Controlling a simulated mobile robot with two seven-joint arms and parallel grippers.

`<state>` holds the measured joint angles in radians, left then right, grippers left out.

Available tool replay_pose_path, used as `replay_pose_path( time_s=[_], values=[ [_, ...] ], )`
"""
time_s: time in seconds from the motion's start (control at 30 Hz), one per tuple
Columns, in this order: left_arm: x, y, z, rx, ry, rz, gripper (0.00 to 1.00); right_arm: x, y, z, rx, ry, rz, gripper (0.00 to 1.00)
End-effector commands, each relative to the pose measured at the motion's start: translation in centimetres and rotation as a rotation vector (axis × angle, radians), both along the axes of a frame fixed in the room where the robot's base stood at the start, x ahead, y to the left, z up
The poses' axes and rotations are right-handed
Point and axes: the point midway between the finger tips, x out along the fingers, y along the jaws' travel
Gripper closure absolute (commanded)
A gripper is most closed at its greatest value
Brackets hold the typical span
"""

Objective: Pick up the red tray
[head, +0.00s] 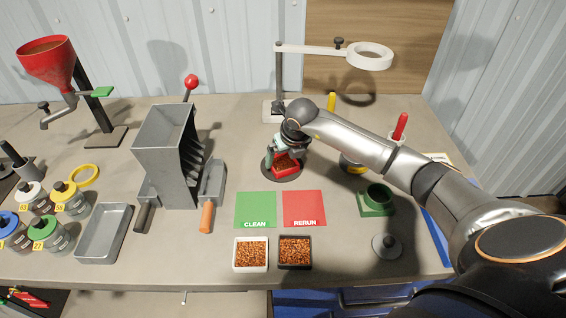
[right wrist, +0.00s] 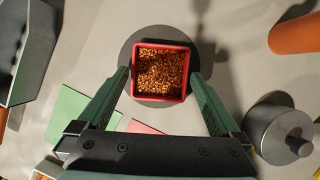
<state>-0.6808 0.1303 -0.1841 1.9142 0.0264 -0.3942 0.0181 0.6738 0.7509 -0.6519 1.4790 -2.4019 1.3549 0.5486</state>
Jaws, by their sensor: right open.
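The red tray (head: 287,163) is a small square tray full of copper-coloured granules. It stands on a round dark grey disc (head: 283,177) near the middle of the table. The right wrist view shows the red tray (right wrist: 161,98) from above, upright on the disc (right wrist: 146,34). My right gripper (head: 284,153) is over the tray, and part of the tray is hidden behind it in the head view. In the right wrist view its green fingers (right wrist: 160,78) are open, one on each side of the tray. My left gripper is not in view.
A green CLEAN mat (head: 256,208) and a red RERUN mat (head: 304,207) lie in front. A white tray (head: 251,269) and a black tray (head: 295,266) of granules stand nearer the edge. A grey chute (head: 165,150) stands left, a magnifier lamp (head: 370,55) behind.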

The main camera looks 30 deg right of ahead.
Motion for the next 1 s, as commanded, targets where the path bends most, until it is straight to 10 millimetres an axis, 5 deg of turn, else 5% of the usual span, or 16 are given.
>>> replay_pose_path(
  time_s=[0.37,1.0],
  values=[
    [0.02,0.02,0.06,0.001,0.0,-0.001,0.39,0.49,-0.07,-1.08,-0.001,-0.002,0.001,0.0],
    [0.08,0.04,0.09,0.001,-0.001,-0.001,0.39,0.52,-0.08,-0.96,-0.001,-0.004,0.0,0.71]
  ],
)
